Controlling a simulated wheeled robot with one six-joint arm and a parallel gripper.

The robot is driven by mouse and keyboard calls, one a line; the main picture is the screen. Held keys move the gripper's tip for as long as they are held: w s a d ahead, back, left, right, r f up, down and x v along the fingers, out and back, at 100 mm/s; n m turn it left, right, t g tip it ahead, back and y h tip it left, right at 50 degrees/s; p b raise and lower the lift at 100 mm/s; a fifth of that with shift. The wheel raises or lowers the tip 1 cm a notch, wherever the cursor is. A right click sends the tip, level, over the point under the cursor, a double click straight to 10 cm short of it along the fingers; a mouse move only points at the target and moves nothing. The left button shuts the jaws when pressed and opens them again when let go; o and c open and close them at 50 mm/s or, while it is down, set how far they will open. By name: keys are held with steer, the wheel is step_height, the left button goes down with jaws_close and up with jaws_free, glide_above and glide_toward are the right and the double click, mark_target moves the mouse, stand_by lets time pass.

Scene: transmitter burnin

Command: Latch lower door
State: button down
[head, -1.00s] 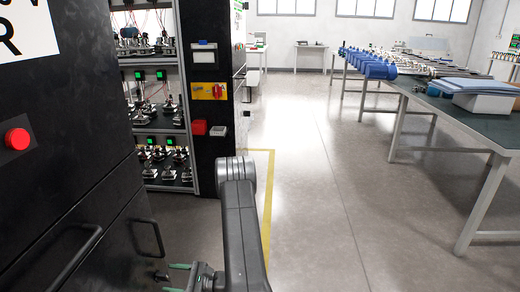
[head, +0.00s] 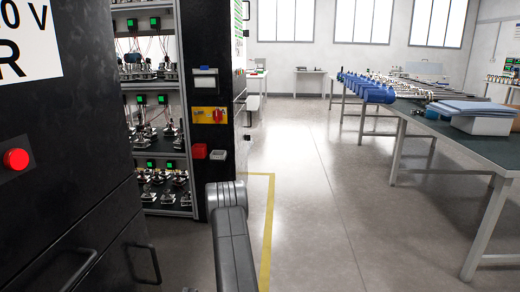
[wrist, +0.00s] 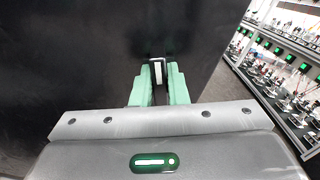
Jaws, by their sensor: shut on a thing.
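In the wrist view, my gripper (wrist: 158,88) has its two green fingers closed around a small pale metal latch piece (wrist: 157,70) on a black door panel (wrist: 80,55). The piece stands out from the panel between the fingertips, and the fingers partly hide it. In the head view, the black cabinet front (head: 90,160) fills the left side, with bar handles low down (head: 78,270) and at its right part (head: 148,262). I cannot tell whether the latch is engaged.
A red button (head: 15,158) is on the cabinet. Open shelves (head: 160,80) with several small devices and green lights stand beyond it. A yellow floor line (head: 268,225) runs by my arm. The aisle floor (head: 320,200) is clear. A long table (head: 445,140) is at right.

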stand_by(0.3)
steer(key=shift+m+p, duration=0.4)
steer(key=shift+m, duration=1.4)
steer(key=shift+m, duration=0.7)
steer(key=c, duration=0.8)
jaws_free()
